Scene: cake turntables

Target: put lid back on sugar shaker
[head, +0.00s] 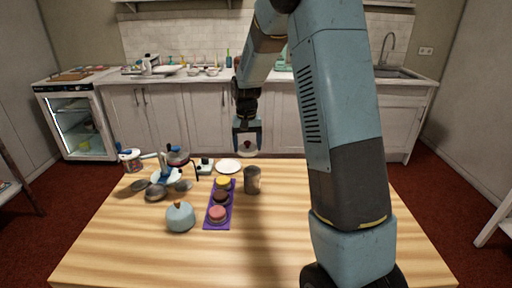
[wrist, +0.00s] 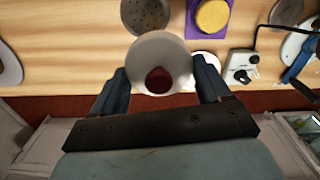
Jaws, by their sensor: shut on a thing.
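My gripper (head: 247,145) is shut on a pale, round lid (wrist: 172,48), holding it in the air near the table's far edge. The lid has a dark red round patch at its centre in the wrist view; I cannot tell whether that is a knob or an opening. The sugar shaker appears to be the grey metal cylinder (head: 252,181), standing upright on the table below the gripper in the head view. Its speckled round top (wrist: 146,14) shows at the top edge of the wrist view, apart from the lid.
A purple tray (head: 230,211) with several round cakes lies left of the shaker. A pale blue domed pot (head: 181,218), a white plate (head: 228,166), a scale (head: 205,166) and turntable pieces crowd the left. The wooden table (head: 275,245) is clear in front and right of the shaker.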

